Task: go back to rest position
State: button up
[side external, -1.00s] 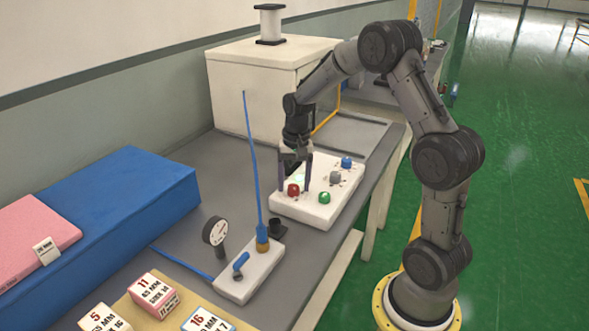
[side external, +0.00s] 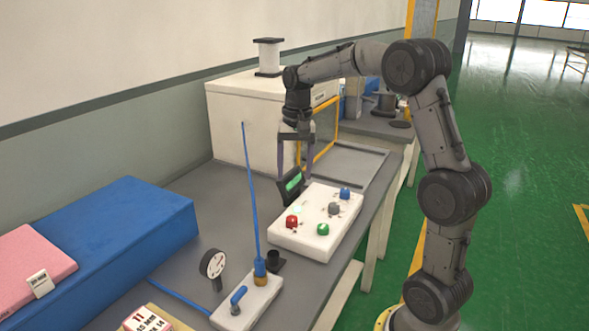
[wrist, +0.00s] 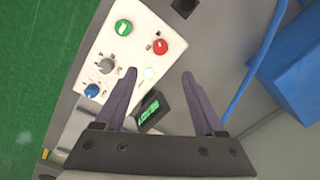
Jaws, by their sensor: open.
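My gripper (side external: 296,160) is open and empty. It hangs pointing down above the back part of the white control box (side external: 292,240), clear of it. In the wrist view its two purple fingers (wrist: 158,78) are spread apart with nothing between the tips. The box carries a red button (side external: 292,221), a green button (side external: 323,229), a grey knob (side external: 334,209) and a blue knob (side external: 345,194). A small dark display (side external: 291,186) with a green lit screen stands at the box's back edge; it also shows below the fingertips in the wrist view (wrist: 149,110).
A white cabinet (side external: 240,125) with an orange-framed front stands behind my gripper. A valve block (side external: 245,303) with a gauge (side external: 213,264) and a tall blue tube (side external: 250,190) stands in front. A blue block (side external: 110,235) and a pink mattress piece (side external: 30,265) lie at left.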

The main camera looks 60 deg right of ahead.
jog(key=s+a+r+n+t, duration=0.35)
jog(key=s+a+r, duration=0.5)
jog(key=a, duration=0.35)
jog(key=s+a+f+n+t, duration=0.1)
jog(key=s+a+f+n, duration=0.1)
jog(key=s, duration=0.4)
jog(key=s+a+f+n, duration=0.3)
jog(key=s+f+n, duration=0.2)
jog(key=s+n, duration=0.1)
jog(key=shift+a+t, duration=0.2)
jog(key=shift+t, duration=0.15)
dwell(0.5)
